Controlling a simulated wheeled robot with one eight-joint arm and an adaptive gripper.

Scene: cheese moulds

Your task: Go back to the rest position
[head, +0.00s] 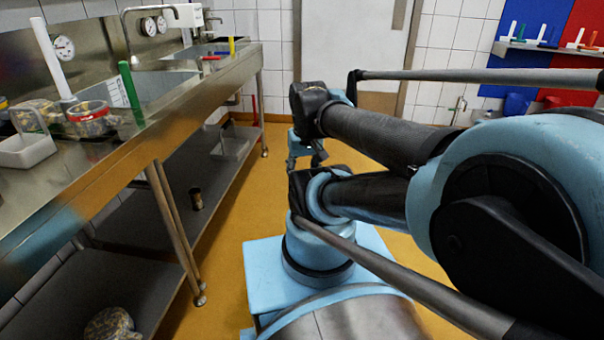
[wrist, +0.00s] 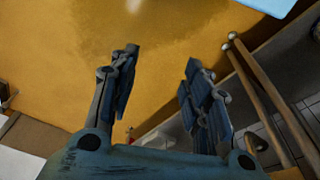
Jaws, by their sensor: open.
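My gripper (wrist: 158,92) is open and empty in the wrist view, its two blue fingers spread apart above the yellow floor (wrist: 170,30). In the head view my gripper (head: 306,160) is small and partly hidden behind my arm. It hangs over the floor (head: 225,260), to the right of the steel counter and apart from it. My arm is folded across the right half of the head view.
A steel counter (head: 190,95) with a lower shelf (head: 110,265) runs along the left. It bears a white tray (head: 27,150), a red-rimmed jar (head: 90,118) and a green-handled tool (head: 130,88). A door (head: 345,45) is at the back. Floor between counter and base is clear.

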